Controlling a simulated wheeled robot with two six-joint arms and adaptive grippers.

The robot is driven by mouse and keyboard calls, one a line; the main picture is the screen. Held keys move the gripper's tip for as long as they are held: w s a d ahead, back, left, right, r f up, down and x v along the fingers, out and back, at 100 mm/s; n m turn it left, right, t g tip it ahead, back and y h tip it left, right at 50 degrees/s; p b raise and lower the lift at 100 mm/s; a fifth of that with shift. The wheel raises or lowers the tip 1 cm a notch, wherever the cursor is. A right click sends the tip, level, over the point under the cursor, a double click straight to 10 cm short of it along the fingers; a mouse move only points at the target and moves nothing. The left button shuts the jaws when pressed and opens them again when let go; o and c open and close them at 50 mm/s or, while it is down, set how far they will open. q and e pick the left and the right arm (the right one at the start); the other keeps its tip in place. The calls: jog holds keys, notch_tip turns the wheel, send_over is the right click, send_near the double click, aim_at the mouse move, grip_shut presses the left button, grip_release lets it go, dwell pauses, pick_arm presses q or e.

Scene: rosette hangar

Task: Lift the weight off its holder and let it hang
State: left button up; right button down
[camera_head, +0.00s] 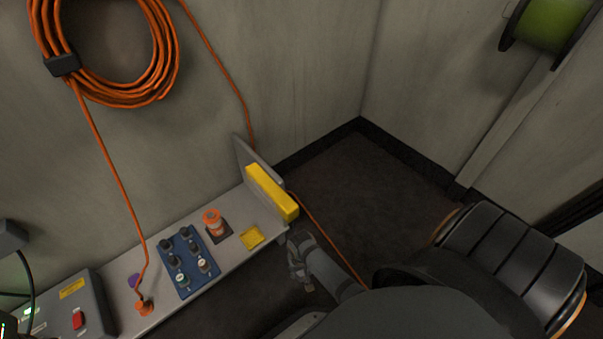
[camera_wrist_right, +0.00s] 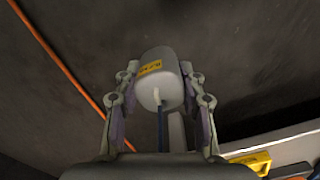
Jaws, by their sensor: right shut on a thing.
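The weight (camera_wrist_right: 158,76) is a light grey cylinder with a small yellow label, between the fingers of my right gripper (camera_wrist_right: 160,104) in the right wrist view. That gripper is shut on it, with dark floor behind. In the head view my right gripper (camera_head: 298,262) is just off the right end of the bench, low beside the yellow block (camera_head: 272,193); the weight cannot be made out there. A pale peg and a dark blue strip show at the weight's near end. I cannot tell which part is the holder. My left gripper is not in view.
The narrow grey bench (camera_head: 226,258) carries a blue knob panel (camera_head: 188,263), an orange cylinder (camera_head: 212,222), a yellow pad (camera_head: 251,238) and a grey switch box (camera_head: 75,308). An orange cord (camera_head: 334,243) runs down past the bench end. Floor beyond (camera_head: 350,180) is clear.

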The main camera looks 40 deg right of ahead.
jog(key=c, duration=0.7)
grip_release()
jog(key=shift+s, duration=0.1)
notch_tip(320, 180, up, 12)
jog(key=shift+r, duration=0.1)
